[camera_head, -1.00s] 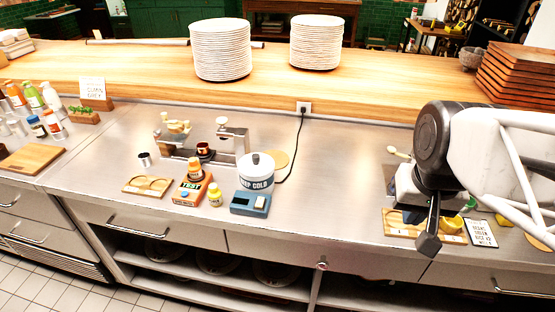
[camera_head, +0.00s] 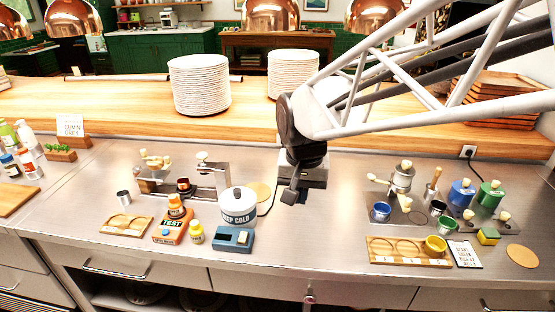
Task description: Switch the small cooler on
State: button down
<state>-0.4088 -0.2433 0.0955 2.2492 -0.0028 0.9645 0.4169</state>
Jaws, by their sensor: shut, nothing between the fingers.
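A dark cord runs from behind the tub. My gripper (camera_head: 290,194) points down, shut and empty, above the counter to the right of the cooler and apart from it.
An orange tester (camera_head: 172,231) with bottles and a wooden tray (camera_head: 126,225) stand left of the cooler. A metal stand (camera_head: 222,180) is behind it. Cups and a wooden tray (camera_head: 380,249) lie to the right. Plate stacks (camera_head: 200,88) stand on the ledge. Counter between is clear.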

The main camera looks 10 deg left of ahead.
send_over(242, 239)
notch_tip(242, 239, down, 3)
jog(key=shift+f+g, duration=0.2)
jog(key=shift+g, duration=0.2)
jog(key=shift+f, duration=0.1)
notch_tip(242, 239, down, 14)
jog(key=shift+r, duration=0.1)
dwell(0.7)
dwell(0.4)
